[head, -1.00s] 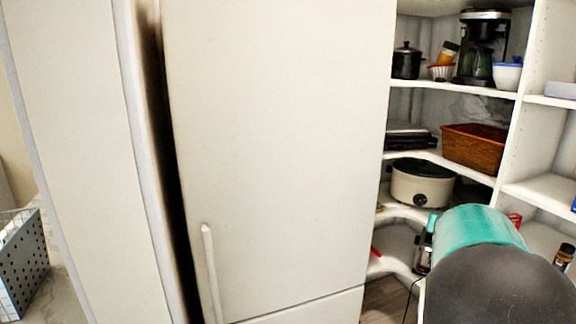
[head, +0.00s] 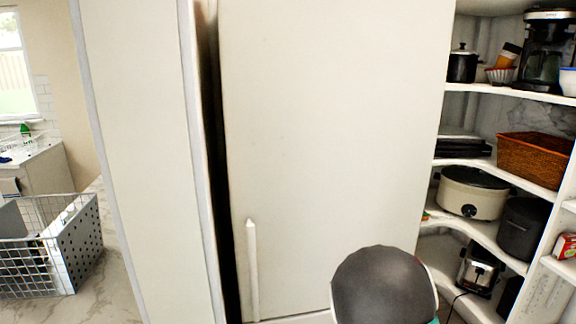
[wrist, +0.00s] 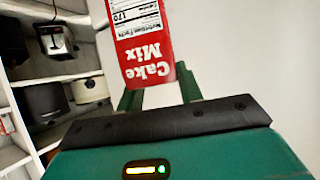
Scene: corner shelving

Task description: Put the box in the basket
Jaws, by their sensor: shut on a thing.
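A red cake mix box (wrist: 145,48) with a white nutrition panel shows in the wrist view. My gripper (wrist: 158,90) is shut on it, with a green finger at each side of the box's lower end. The head view hides the box and the gripper; only my dark arm link shows at the bottom. A wire basket (head: 75,245) with a perforated white end panel stands on a marble-look counter at the far left of the head view. Something dark is inside it. My arm is well to the right of the basket.
A tall white fridge (head: 330,130) and a side panel (head: 140,160) stand between the arm and the basket. Corner shelves at right hold a wicker basket (head: 534,158), a slow cooker (head: 470,193) and a toaster (head: 479,268).

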